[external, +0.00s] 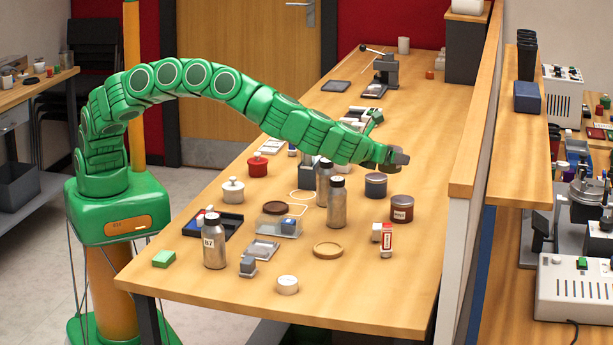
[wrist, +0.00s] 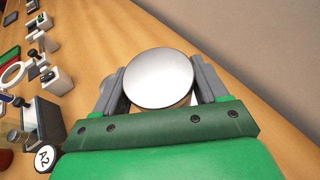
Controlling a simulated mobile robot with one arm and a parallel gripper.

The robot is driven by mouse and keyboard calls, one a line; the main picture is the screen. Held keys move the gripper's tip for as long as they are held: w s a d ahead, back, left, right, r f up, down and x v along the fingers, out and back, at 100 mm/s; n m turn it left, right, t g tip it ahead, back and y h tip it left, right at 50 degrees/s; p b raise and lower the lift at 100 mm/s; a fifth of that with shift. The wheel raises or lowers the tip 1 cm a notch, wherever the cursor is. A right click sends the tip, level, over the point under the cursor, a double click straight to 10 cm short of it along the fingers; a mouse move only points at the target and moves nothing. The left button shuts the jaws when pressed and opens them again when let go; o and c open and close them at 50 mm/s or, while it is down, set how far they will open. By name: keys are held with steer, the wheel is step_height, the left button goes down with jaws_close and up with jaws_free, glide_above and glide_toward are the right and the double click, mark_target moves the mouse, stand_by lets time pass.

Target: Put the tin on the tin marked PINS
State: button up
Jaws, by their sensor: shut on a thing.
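My gripper (external: 396,158) is stretched out over the right part of the bench. In the wrist view my gripper (wrist: 159,72) is shut on a round tin (wrist: 158,80) with a plain silvery top, one grey finger on each side. In the external view the held tin is hard to make out among the fingers. A dark red tin with a pale label (external: 402,208) stands on the bench below and slightly right of my gripper; its lettering is too small to read surely. A dark blue-grey tin (external: 376,186) with a brownish band stands just behind it, almost under my gripper.
Metal bottles (external: 336,203) stand left of the tins. A red-and-white box (external: 387,238) stands in front of the red tin. A wooden ring-like dish (external: 327,250) lies further forward. A partition (external: 470,150) runs along the bench's right side. The front right bench is clear.

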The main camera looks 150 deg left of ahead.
steer(key=shift+w+a+f, duration=0.45)
steer(key=shift+f, duration=0.3)
steer(key=shift+w+a+f, duration=0.4)
steer(key=shift+a+f, duration=0.1)
steer(key=shift+f, duration=0.3)
steer(key=shift+w+a+f, duration=0.45)
steer(key=shift+f, duration=1.8)
steer(key=shift+f, duration=0.2)
steer(key=o, duration=1.2)
steer(key=shift+c, duration=0.2)
steer(key=shift+r, duration=0.1)
steer(key=shift+w+d+r, duration=0.1)
steer(key=shift+w+r, duration=0.05)
steer(key=v, duration=1.1)
steer(key=shift+d, duration=0.3)
steer(key=shift+r, duration=0.15)
